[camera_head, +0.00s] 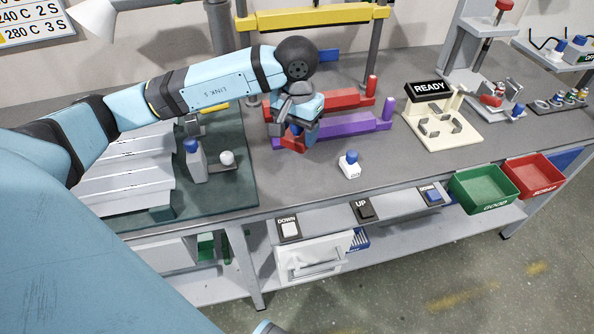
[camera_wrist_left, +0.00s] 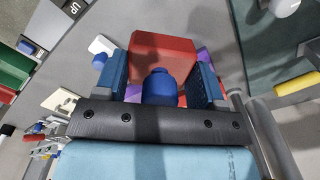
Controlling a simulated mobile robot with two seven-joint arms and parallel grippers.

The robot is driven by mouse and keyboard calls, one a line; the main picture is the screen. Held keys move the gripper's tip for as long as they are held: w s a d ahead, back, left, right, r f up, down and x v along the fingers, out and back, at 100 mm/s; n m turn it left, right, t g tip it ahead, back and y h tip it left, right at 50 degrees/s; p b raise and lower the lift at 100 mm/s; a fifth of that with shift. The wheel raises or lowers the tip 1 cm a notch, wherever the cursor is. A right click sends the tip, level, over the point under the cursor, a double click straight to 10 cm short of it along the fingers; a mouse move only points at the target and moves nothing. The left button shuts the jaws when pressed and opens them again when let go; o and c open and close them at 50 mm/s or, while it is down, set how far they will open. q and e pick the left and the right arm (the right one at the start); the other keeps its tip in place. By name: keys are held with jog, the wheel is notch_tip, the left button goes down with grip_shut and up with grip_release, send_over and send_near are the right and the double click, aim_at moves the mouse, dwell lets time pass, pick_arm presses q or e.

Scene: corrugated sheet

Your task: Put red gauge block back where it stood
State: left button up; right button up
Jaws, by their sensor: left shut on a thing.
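The red gauge block (camera_wrist_left: 165,52) with a blue knob (camera_wrist_left: 160,88) sits between the two fingers of my left gripper (camera_wrist_left: 160,82) in the left wrist view. My left gripper (camera_head: 293,134) is shut on it. In the head view the red block (camera_head: 288,144) shows just under the fingers, at the left end of the purple bar (camera_head: 345,126). The gripper partly hides it, and I cannot tell whether it touches the bar or the table. My right gripper is not in view.
A white block with a blue knob (camera_head: 349,167) stands on the grey bench just right of my gripper. A red bar (camera_head: 340,99) lies behind the purple one. The READY stand (camera_head: 440,120) is further right. Green (camera_head: 484,188) and red (camera_head: 533,176) bins hang at the front edge.

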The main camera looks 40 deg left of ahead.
pick_arm(q)
send_over(297, 181)
notch_tip(297, 181, down, 8)
jog(key=shift+r, duration=0.15)
jog(key=shift+f, duration=2.45)
jog(key=shift+f+b, duration=0.1)
jog(key=shift+b, duration=0.2)
jog(key=shift+f, duration=0.15)
jog(key=o, duration=1)
jog(key=shift+o, duration=0.2)
